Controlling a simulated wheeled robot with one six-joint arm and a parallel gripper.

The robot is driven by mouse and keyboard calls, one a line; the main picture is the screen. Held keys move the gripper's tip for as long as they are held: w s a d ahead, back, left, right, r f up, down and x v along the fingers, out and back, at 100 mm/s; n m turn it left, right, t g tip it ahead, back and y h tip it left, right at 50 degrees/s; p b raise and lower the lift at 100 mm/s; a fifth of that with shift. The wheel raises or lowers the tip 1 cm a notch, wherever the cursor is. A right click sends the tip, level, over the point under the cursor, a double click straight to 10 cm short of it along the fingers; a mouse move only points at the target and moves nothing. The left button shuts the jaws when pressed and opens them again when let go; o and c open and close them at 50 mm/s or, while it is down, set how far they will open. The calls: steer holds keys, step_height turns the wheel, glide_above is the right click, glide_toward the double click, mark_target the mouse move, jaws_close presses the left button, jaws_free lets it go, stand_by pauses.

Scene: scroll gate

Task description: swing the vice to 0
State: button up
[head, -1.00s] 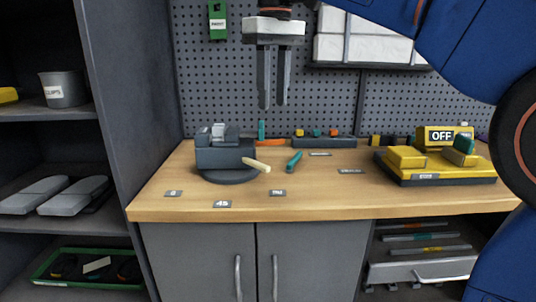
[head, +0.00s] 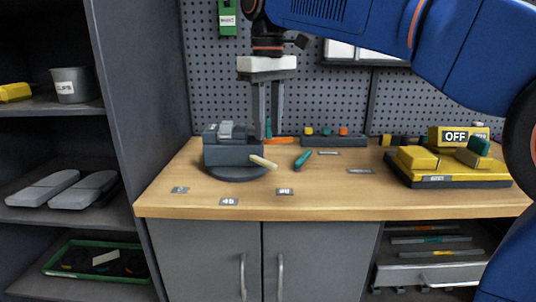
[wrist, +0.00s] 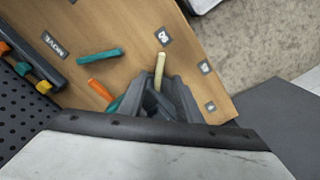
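The grey vice (head: 226,155) stands on a round dark base at the left of the bench. Its cream handle (head: 263,162) points right and slightly forward, toward the 90 label (head: 285,192); in the wrist view the handle (wrist: 159,68) also points at that label. The 0 label (head: 180,190) lies in front and to the left, the 45 label (head: 228,202) between. My gripper (head: 267,137) points down, its fingers apart with nothing visible between them, by the vice's right side. I cannot tell whether it touches the vice. The wrist view partly hides the vice.
A teal tool (head: 303,159) lies right of the vice. A holder with coloured blocks (head: 334,141) stands behind. A yellow machine with an OFF sign (head: 440,165) stands at the right. The bench front (head: 350,205) is clear. A shelf unit stands at the left.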

mark_target(268, 161)
step_height(268, 161, down, 8)
steer(key=shift+r, duration=0.1)
steer(key=shift+c, duration=0.7)
jaws_close()
